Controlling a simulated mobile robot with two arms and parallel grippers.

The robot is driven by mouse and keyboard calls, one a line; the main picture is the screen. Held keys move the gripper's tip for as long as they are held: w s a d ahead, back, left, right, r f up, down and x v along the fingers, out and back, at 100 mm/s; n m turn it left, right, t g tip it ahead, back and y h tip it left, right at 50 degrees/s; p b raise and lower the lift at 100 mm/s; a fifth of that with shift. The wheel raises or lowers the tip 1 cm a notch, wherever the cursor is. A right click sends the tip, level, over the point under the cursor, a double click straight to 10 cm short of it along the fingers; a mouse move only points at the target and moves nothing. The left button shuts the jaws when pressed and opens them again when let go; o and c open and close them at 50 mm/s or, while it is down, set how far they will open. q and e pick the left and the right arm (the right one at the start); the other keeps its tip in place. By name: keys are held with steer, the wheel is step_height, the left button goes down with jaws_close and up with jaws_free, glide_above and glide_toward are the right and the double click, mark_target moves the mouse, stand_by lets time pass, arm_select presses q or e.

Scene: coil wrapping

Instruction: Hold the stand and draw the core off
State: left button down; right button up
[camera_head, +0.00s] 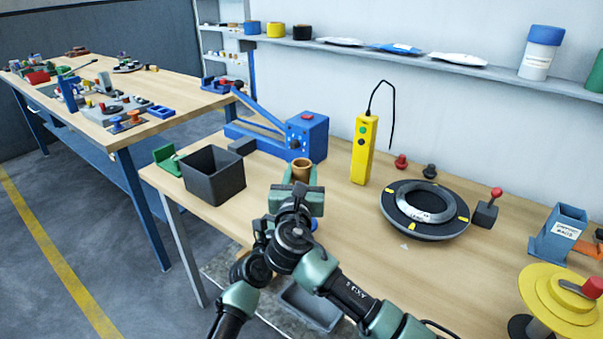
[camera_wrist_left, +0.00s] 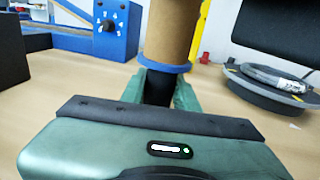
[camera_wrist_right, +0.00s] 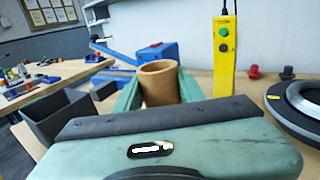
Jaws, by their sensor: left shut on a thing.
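The core (camera_wrist_right: 160,82), a brown open tube, stands upright on the stand's blue collar (camera_wrist_left: 166,64). It also shows in the head view (camera_head: 302,168) and the left wrist view (camera_wrist_left: 175,28). My left gripper (camera_wrist_left: 158,92) is shut on the stand's dark post just below that collar. In the head view my left gripper is mostly hidden behind my right one. My right gripper (camera_wrist_right: 160,95) has its fingers apart, one on each side of the core; it is also seen from above (camera_head: 300,180). Firm contact with the core does not show. The stand's base is hidden.
A dark open bin (camera_head: 214,175) stands left of the core, with a blue machine (camera_head: 306,135) behind it. A yellow control box (camera_head: 364,150) and a black ring with a grey coil (camera_head: 425,209) are to the right. The bench between core and ring is fairly clear.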

steer(key=o, duration=0.5)
steer(key=shift+c, duration=0.2)
jaws_close()
step_height(320, 180, up, 9)
stand_by(1.2)
arm_select(q)
steer(key=c, duration=1)
jaws_free()
steer(key=shift+o, duration=0.2)
